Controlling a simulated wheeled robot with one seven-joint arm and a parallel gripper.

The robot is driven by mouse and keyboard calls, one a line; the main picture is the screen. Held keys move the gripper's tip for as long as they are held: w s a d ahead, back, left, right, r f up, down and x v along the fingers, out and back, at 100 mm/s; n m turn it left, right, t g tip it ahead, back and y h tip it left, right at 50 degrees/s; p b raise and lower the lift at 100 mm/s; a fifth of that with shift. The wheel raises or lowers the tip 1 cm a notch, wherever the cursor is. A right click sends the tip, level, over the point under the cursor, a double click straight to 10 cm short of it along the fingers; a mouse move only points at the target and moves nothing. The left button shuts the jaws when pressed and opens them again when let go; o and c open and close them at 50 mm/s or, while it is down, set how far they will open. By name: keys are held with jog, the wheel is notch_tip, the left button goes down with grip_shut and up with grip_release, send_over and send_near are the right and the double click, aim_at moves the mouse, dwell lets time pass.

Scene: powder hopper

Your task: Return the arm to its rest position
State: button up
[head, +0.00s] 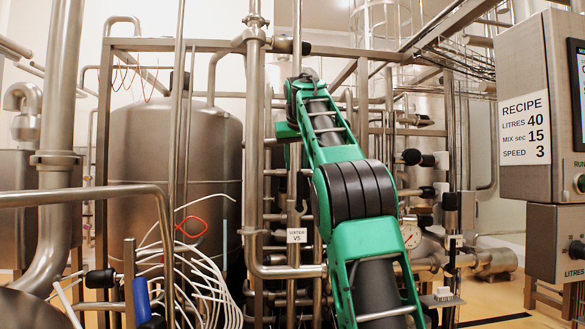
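My green and black arm rises through the middle of the head view, bent at a black-banded joint. Its lower part runs out of the bottom edge. My gripper is not in the picture, so I cannot see its fingers or whether it holds anything.
A grey control box with a recipe sign (525,128) stands close on the right. Steel pipes and a frame surround a large tank (150,150) behind my arm. White hoses (200,285) hang at lower left. A handrail (90,195) crosses the left side. Some floor shows at lower right.

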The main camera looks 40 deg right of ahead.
dwell(0.4)
jog(key=s+a+f+g+y, duration=0.2)
jog(key=s+a+f, duration=0.4)
jog(key=s+f, duration=0.8)
jog(key=s+a+f+g+y, duration=0.1)
jog(key=s+a+f, duration=0.5)
jog(key=s+f, duration=0.9)
jog(key=s+a+f+m+g+y, duration=0.1)
jog(key=s+a+f+g, duration=0.3)
jog(key=s+f, duration=1.1)
notch_tip(320, 180, down, 5)
jog(key=shift+s+a+r+y, duration=0.1)
jog(key=shift+s+a+y, duration=0.1)
jog(key=shift+a+y, duration=0.65)
jog(key=shift+c, duration=0.6)
